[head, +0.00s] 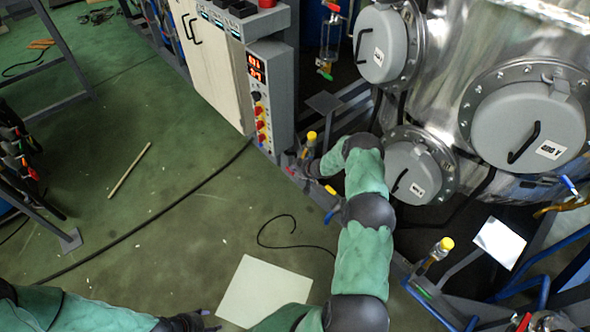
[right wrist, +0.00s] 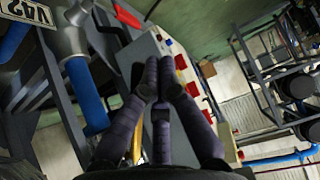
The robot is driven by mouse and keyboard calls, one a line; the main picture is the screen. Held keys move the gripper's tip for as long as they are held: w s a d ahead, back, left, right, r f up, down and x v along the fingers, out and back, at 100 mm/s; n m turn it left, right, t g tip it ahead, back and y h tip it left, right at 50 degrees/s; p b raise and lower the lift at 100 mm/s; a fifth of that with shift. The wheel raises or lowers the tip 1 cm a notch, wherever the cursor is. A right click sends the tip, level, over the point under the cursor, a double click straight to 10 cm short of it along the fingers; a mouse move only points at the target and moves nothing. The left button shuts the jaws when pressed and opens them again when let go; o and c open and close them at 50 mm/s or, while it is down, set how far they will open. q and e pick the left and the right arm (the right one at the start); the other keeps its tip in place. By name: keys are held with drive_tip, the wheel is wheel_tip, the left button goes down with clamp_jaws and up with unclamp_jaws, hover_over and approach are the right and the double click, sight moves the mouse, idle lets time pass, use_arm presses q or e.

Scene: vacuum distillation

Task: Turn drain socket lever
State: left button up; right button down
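My right arm reaches up the middle of the head view. Its gripper (head: 311,168) is small and partly hidden there, close to a yellow-capped fitting (head: 311,137) at the foot of the control cabinet. In the right wrist view its dark purple fingers (right wrist: 160,85) come together at the tips, with nothing seen between them. A red lever-like piece (right wrist: 127,16) shows beyond the fingertips, apart from them. I cannot tell for sure which part is the drain socket lever. My left gripper (head: 198,322) is at the bottom edge of the head view, too cut off to read.
A control cabinet (head: 270,95) with red and yellow knobs stands behind the right hand. Steel vessels with round grey hatches (head: 528,125) fill the right. Another yellow-capped fitting (head: 438,250) stands right of my arm. A pale sheet (head: 262,290) and a cable lie on the green floor.

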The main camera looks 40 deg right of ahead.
use_arm(q)
drive_tip(key=shift+d+f, duration=0.2)
use_arm(e)
drive_tip(key=shift+d+f, duration=0.2)
drive_tip(key=shift+d, duration=0.05)
drive_tip(key=shift+a, duration=0.1)
use_arm(q)
drive_tip(key=shift+s+a+r+p, duration=0.15)
drive_tip(key=shift+s+r+p, duration=0.2)
drive_tip(key=shift+r+p, duration=0.35)
drive_tip(key=shift+s+a+r+p, duration=0.15)
drive_tip(key=shift+s+r+p, duration=0.15)
drive_tip(key=shift+r+p, duration=0.3)
drive_tip(key=shift+s+a+r+p, duration=0.15)
drive_tip(key=shift+s+r+p, duration=0.2)
drive_tip(key=shift+r+p, duration=0.35)
use_arm(e)
drive_tip(key=s+a+r, duration=0.5)
drive_tip(key=s+a, duration=0.2)
drive_tip(key=a, duration=0.2)
drive_tip(key=shift+s, duration=0.4)
